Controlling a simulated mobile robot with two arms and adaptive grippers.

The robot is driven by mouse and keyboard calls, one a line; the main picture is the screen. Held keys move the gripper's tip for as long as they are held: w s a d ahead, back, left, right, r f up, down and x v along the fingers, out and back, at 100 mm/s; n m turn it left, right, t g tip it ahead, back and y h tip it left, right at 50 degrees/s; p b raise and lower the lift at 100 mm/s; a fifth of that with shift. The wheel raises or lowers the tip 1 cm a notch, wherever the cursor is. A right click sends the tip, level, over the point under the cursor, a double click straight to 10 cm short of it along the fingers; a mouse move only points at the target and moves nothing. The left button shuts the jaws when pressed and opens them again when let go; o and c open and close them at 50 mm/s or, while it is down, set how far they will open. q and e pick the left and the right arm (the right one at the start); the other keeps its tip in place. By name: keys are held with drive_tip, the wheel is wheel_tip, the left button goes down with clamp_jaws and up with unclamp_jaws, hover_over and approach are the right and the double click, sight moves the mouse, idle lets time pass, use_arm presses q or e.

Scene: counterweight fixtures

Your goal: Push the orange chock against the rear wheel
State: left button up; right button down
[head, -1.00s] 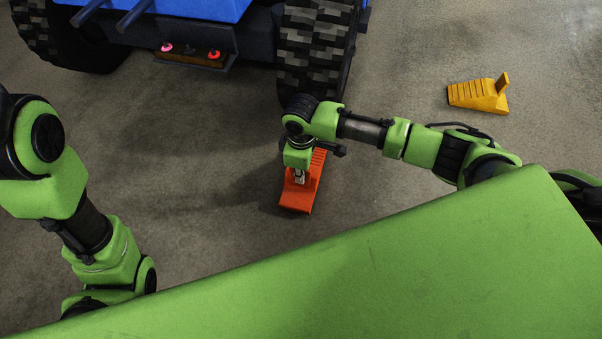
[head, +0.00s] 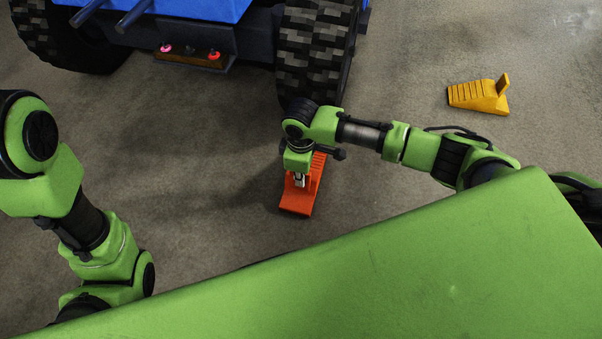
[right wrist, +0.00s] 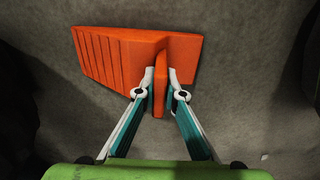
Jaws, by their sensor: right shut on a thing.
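The orange chock (head: 296,206) lies on the floor below the near black tyre (head: 312,60) of the blue vehicle, apart from it. My right gripper (head: 299,183) is down over the chock. In the right wrist view the fingers (right wrist: 159,92) are shut on the upright fin of the orange chock (right wrist: 110,58), one on each side. The chock's ribbed slope points left in that view. In the head view my right wrist hides part of the floor between chock and tyre. My left arm shows at the left, but its gripper is not in view.
A yellow chock (head: 480,96) lies on the floor to the right of the tyre. The blue vehicle (head: 190,8) stands at the top, with a second tyre (head: 60,40) at the left. The grey floor left of the orange chock is clear.

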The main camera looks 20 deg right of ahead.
drive_tip(key=shift+w, duration=0.1)
drive_tip(key=c, duration=2)
unclamp_jaws()
drive_tip(key=shift+c, duration=0.2)
drive_tip(key=shift+f, duration=0.1)
